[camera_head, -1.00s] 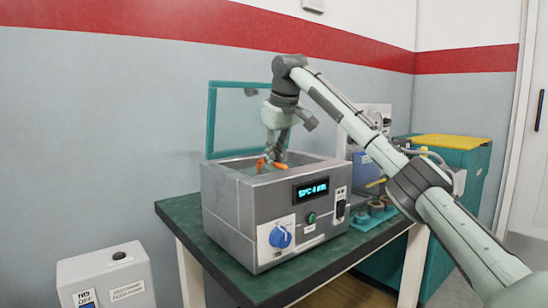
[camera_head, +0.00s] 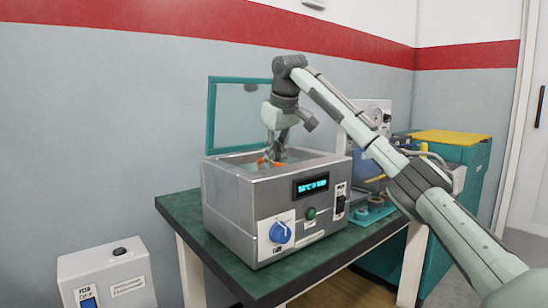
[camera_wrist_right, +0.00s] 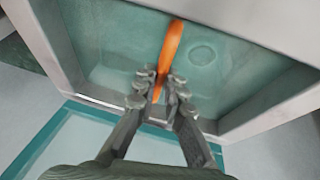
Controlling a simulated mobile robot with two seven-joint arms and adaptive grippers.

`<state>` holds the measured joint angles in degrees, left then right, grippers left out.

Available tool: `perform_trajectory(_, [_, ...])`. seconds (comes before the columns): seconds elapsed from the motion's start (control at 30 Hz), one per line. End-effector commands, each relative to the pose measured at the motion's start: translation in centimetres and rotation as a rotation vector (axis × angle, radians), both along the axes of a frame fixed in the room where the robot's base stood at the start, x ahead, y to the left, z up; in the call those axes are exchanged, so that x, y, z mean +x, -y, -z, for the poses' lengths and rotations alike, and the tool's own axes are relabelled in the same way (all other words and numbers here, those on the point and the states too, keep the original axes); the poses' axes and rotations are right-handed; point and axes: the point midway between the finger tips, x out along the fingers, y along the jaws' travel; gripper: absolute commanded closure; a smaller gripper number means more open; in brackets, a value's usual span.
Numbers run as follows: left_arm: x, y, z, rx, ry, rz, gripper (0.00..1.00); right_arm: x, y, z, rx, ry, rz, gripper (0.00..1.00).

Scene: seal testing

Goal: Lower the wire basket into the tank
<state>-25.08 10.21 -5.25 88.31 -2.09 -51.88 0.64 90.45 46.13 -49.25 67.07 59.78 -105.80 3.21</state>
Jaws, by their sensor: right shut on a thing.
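The tank (camera_head: 228,195) is a grey metal box with an open top, a lit display, a blue knob and a raised teal-framed lid (camera_head: 212,120). My right gripper (camera_head: 270,160) reaches down into the tank's opening. In the right wrist view my right gripper (camera_wrist_right: 158,92) is shut on an orange bar (camera_wrist_right: 170,45), which looks like the basket's handle. The bar also shows just above the tank rim in the head view (camera_head: 264,162). Teal water or tank floor lies below it. The basket's wire body cannot be made out. My left gripper is not in view.
The tank stands on a green-topped table (camera_head: 180,212). Small round parts on a teal tray (camera_head: 372,214) sit at its right. A teal cabinet with a yellow top (camera_head: 450,140) stands behind. A grey switch box (camera_head: 105,275) is at lower left.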

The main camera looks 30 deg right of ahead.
Motion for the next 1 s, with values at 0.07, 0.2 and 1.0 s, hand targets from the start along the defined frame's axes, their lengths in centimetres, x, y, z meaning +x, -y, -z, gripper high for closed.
perform_trajectory(0.07, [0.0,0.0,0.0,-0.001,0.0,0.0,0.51,0.0,0.0,0.0,0.0,0.002,0.0,1.0])
perform_trajectory(0.2, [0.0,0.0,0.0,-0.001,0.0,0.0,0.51,0.0,0.0,0.1,0.0,0.002,0.0,1.0])
perform_trajectory(1.0, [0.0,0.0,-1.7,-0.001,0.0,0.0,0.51,0.0,0.0,-1.3,0.0,-0.001,-0.001,0.66])
